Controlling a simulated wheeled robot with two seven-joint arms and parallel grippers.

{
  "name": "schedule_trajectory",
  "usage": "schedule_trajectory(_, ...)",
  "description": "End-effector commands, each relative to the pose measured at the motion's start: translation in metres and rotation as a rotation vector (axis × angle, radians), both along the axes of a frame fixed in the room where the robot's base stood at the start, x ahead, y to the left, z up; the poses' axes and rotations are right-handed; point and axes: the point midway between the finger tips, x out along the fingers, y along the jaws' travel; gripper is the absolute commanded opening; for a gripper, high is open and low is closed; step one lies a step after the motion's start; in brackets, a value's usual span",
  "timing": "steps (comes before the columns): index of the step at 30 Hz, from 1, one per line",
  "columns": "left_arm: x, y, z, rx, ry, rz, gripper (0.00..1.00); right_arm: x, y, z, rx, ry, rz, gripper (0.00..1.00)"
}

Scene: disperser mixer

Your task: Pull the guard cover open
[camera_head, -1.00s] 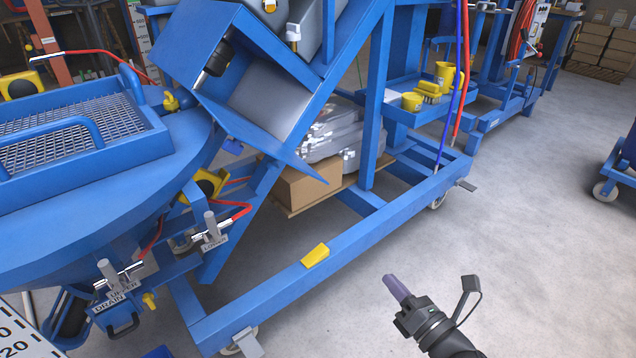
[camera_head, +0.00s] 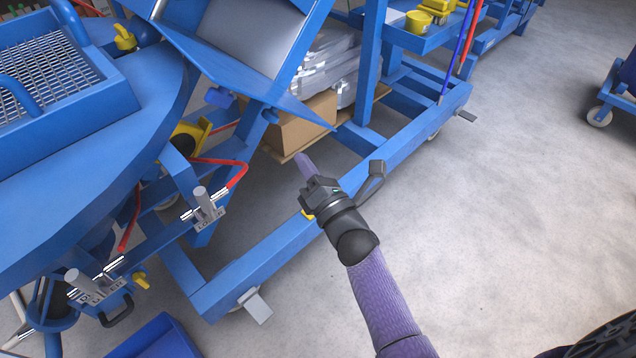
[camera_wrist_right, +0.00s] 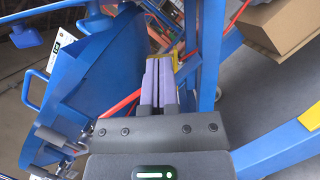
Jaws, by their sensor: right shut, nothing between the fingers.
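The guard cover appears to be the blue-framed wire mesh panel (camera_head: 48,72) on top of the blue vessel (camera_head: 120,125), at the left of the head view. A blue bar handle (camera_head: 22,98) rises from it; its left part is cut off. The cover lies flat over the vessel. My right gripper (camera_head: 303,162) is shut and empty, its purple fingers together. It is well to the right of the cover, in front of the lower frame. In the right wrist view its fingers (camera_wrist_right: 160,80) point toward the vessel side (camera_wrist_right: 105,70). My left gripper is out of view.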

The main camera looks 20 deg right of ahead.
Motion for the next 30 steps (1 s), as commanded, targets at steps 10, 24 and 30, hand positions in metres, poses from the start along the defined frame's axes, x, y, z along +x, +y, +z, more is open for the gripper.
schedule_trajectory(10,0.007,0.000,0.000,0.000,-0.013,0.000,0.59,0.024,-0.022,0.031,-0.004,-0.001,0.000,0.00)
schedule_trajectory(24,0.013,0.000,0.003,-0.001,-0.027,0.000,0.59,0.025,-0.030,0.040,-0.003,-0.001,0.000,0.00)
schedule_trajectory(30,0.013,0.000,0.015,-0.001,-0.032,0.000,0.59,0.030,-0.050,0.064,-0.004,-0.003,0.000,0.00)
